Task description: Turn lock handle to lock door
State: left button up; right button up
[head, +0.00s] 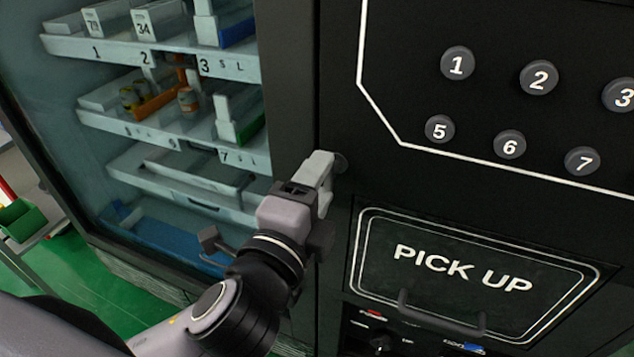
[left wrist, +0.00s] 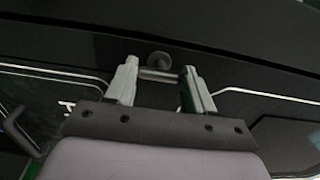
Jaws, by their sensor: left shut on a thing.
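The lock handle (head: 341,163) is a small dark knob on the black front of the vending machine, beside the glass door (head: 60,130). In the left wrist view the handle (left wrist: 159,60) shows a round base and a short grey bar between the fingers. My left gripper (head: 321,172) is at the handle, with its grey fingers shut on the bar; it also shows in the left wrist view (left wrist: 159,75). The fingers hide most of the handle in the head view. The door's dark frame looks flush with the panel. My right gripper is not in view.
Shelves with goods (head: 180,130) stand behind the glass. The pick-up flap (head: 460,270) with its protruding handle lies below right of my gripper. Numbered buttons (head: 458,63) are at the upper right. Green floor (head: 130,275) shows at the lower left.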

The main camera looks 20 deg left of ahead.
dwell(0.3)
pick_arm(q)
jog(key=o, duration=1)
jog(key=shift+o, duration=0.2)
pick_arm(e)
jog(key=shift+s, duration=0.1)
